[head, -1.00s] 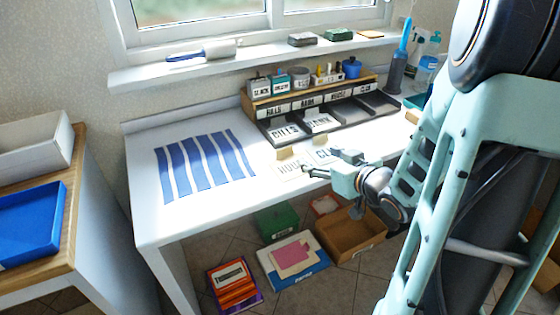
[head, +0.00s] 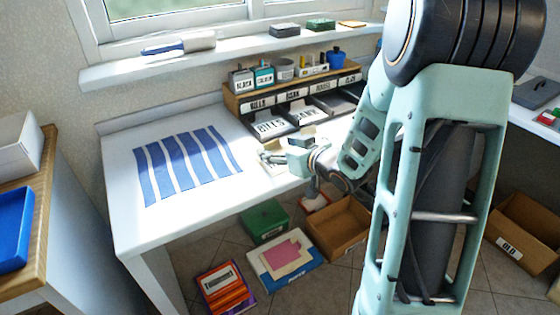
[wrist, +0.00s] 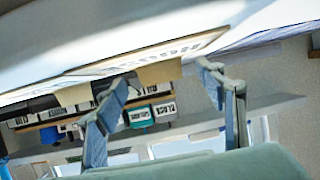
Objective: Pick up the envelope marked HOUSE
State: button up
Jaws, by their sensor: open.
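The envelope marked HOUSE shows in the wrist view (wrist: 180,48), upside down and at a steep angle, with a tan flap toward my gripper. My gripper (wrist: 167,78) is open, with one finger on each side of that flap in the picture. I cannot tell whether either finger touches it. In the head view my gripper (head: 265,157) is low over the front of the white desk, and it mostly hides the envelopes lying there. A second tan flap (wrist: 75,95) shows farther left in the wrist view.
A blue-striped area (head: 188,165) covers the desk's left. Below are a cardboard box (head: 338,230) and a green box (head: 265,222).

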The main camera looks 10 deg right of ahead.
jog(key=shift+x, duration=0.9)
jog(key=shift+c, duration=0.2)
jog(key=c, duration=0.8)
jog(key=shift+r, duration=0.15)
